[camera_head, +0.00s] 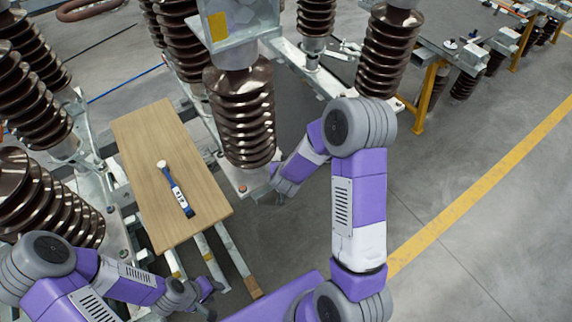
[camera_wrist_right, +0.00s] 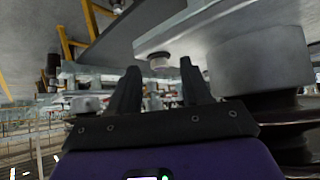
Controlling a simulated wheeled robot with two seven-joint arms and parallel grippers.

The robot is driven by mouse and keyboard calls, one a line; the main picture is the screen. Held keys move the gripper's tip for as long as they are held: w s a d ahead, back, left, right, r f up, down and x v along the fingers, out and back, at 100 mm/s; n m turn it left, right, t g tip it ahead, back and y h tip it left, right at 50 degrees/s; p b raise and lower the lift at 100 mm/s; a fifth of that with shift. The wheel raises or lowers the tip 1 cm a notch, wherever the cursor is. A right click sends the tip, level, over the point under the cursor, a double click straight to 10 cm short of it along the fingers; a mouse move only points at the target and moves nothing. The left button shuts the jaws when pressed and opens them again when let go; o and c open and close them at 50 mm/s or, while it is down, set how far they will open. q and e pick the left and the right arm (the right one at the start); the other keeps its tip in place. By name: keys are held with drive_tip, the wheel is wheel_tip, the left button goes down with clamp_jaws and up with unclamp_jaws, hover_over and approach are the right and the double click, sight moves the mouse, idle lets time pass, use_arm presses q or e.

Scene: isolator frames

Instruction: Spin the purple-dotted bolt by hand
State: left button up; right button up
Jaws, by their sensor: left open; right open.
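A bolt (camera_head: 243,188) with a reddish top sits at the corner of the metal base plate (camera_head: 256,178) under the middle brown insulator. I cannot make out a purple dot on any bolt. In the right wrist view, a round bolt end (camera_wrist_right: 158,61) shows under a grey plate, beyond the fingertips and roughly between them. My right gripper (camera_wrist_right: 160,78) is open with nothing between its fingers. In the head view it (camera_head: 279,199) is small, just right of the plate corner. My left gripper (camera_head: 212,287) is at the lower left, below the wooden board, apart from the bolts.
A wooden board (camera_head: 150,130) carries a blue and white tool (camera_head: 175,190). Brown ribbed insulators (camera_head: 242,120) stand around it on metal frames. Yellow posts (camera_head: 430,95) stand at the upper right. The grey floor at right, with a yellow line (camera_head: 480,195), is clear.

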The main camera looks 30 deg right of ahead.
drive_tip(key=p+v, duration=0.1)
drive_tip(key=v, duration=0.6)
drive_tip(key=shift+s+r+p, duration=0.15)
drive_tip(key=shift+s+p, duration=0.05)
drive_tip(key=shift+p, duration=0.1)
drive_tip(key=shift+a, duration=0.1)
